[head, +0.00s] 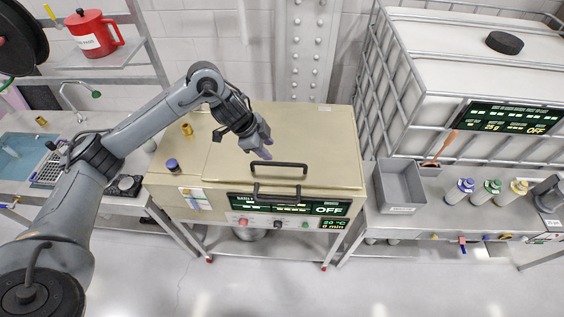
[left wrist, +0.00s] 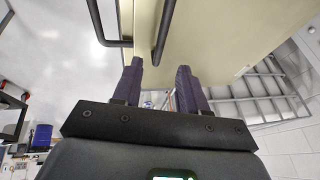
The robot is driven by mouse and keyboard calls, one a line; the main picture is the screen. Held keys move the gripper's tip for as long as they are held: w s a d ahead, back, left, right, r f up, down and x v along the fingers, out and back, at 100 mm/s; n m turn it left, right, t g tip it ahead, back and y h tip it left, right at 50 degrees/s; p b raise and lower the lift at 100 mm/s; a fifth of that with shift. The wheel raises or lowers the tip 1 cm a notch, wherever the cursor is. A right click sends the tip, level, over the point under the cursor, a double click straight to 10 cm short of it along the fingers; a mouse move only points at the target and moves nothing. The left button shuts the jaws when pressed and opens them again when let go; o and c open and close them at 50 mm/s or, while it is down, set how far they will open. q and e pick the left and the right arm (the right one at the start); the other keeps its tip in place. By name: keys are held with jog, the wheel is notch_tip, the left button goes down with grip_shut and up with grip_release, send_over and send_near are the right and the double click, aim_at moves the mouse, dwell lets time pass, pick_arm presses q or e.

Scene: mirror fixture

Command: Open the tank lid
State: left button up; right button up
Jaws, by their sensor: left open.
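The beige tank (head: 170,190) stands on a metal stand in the middle of the head view, with its lid (head: 325,140) lying flat and closed on top. A black lid handle (head: 283,164) sits near the lid's front edge, and a second black bar handle (head: 277,198) is on the tank's front. My left gripper (head: 264,154), with purple fingers, is just behind and above the left end of the lid handle, apart from it. In the left wrist view the fingers (left wrist: 158,80) are spread and empty, with both bars beyond the tips. My right gripper is not in view.
A display panel reading OFF (head: 290,207) is on the tank's front. A grey bin (head: 400,187) and several capped bottles (head: 485,190) stand on the right bench, before a caged white container (head: 470,70).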

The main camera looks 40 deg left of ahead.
aim_at(283, 164)
pick_arm(q)
jog(key=x, duration=1)
jog(key=shift+w+d+f, duration=0.1)
jog(key=shift+w+f, duration=0.05)
jog(key=shift+w, duration=0.1)
grip_shut()
